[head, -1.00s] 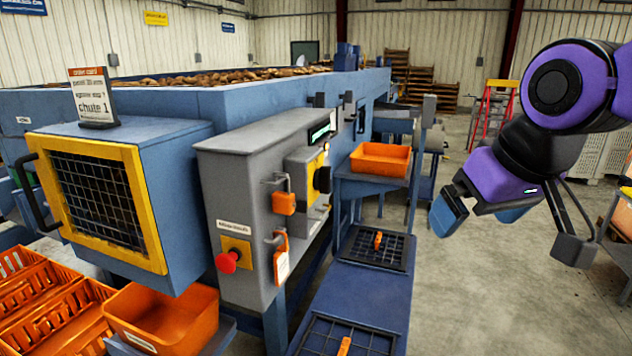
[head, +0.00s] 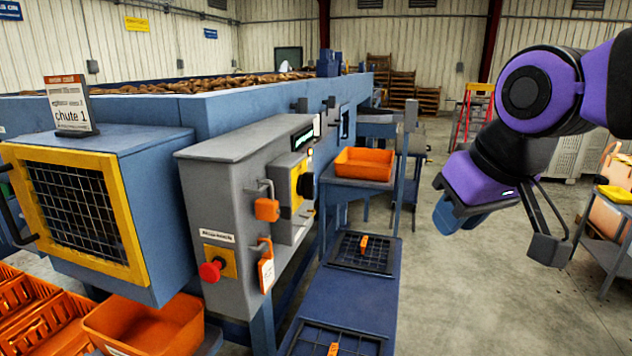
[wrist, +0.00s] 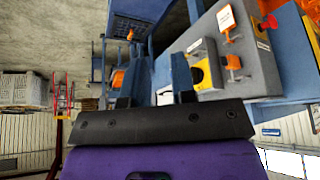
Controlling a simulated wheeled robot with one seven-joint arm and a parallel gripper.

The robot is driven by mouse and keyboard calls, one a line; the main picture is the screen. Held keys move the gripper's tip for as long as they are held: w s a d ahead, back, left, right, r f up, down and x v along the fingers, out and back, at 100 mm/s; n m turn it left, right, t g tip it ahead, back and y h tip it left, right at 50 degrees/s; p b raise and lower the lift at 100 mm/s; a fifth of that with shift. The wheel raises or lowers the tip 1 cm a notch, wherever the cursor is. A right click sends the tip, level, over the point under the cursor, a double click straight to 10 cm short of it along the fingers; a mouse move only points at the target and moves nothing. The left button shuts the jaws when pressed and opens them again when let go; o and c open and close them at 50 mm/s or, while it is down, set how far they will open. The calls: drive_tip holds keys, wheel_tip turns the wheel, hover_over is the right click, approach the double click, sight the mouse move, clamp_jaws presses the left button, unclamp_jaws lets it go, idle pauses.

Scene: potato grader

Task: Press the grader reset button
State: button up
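The grey grader control cabinet (head: 222,200) stands left of centre in the head view. A red mushroom button (head: 211,270) sits on a yellow plate low on the cabinet's front. I cannot tell which control is marked reset. My gripper (head: 457,217) hangs in the air right of the cabinet, apart from it. In the wrist view its two blue fingers (wrist: 154,88) are apart, with nothing between them.
An orange padlock (head: 267,209) and a tagged orange lock (head: 266,268) hang from handles on the cabinet. A yellow-framed mesh guard (head: 72,206) is at left. An orange tray (head: 362,164) and blue bench (head: 352,292) stand right of the cabinet. Open floor lies below my gripper.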

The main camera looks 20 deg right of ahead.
clamp_jaws()
idle(1.2)
